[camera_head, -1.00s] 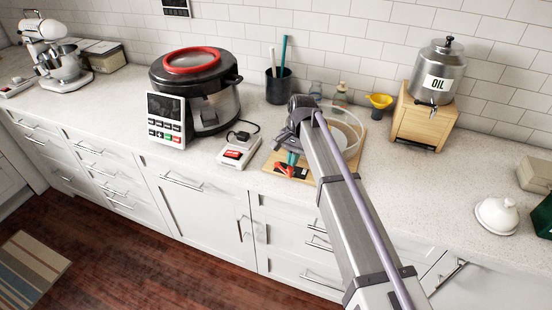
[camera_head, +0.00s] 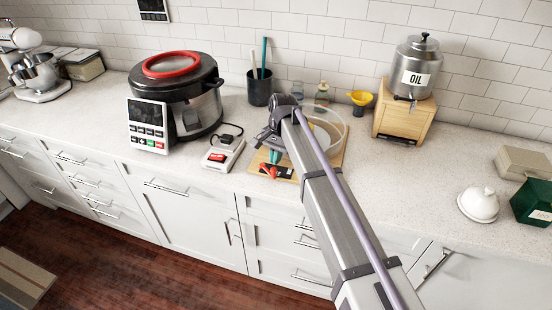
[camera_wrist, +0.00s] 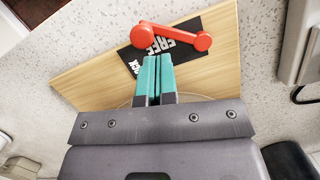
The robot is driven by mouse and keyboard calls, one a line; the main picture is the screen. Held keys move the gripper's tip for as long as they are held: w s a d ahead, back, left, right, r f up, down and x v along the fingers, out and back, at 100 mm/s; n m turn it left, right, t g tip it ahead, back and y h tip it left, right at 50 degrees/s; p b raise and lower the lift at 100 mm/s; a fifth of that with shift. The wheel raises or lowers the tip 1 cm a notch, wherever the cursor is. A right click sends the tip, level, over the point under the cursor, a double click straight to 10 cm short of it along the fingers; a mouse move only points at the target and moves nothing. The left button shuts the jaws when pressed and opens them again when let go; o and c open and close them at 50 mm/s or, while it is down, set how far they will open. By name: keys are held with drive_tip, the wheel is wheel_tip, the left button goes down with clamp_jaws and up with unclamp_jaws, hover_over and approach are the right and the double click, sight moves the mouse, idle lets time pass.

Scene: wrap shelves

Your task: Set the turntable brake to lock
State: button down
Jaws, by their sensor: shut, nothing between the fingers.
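The brake is a red lever (camera_wrist: 175,39) on a black label plate (camera_wrist: 160,52) at the front of a light wooden board (camera_wrist: 85,75). In the wrist view the lever lies across the plate, round ends to left and right, beside the white word FREE; other lettering at the plate's left is partly hidden by my fingers. The lever also shows in the head view (camera_head: 268,172). My gripper (camera_wrist: 153,62) has teal fingers shut together and empty. Their tips are over the plate, just on the near side of the lever; I cannot tell whether they touch it.
A clear round bowl-like piece (camera_head: 335,125) stands on the board behind my arm. A small white device with a red switch (camera_head: 222,155) and a black cooker (camera_head: 175,95) stand left. A wooden stand with an oil dispenser (camera_head: 404,110) is right. Counter between stand and white dome (camera_head: 478,204) is clear.

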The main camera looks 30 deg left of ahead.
drive_tip(key=p+v, duration=0.9)
drive_tip(key=v, duration=0.1)
drive_tip(key=shift+p, duration=0.35)
drive_tip(key=shift+a, duration=0.1)
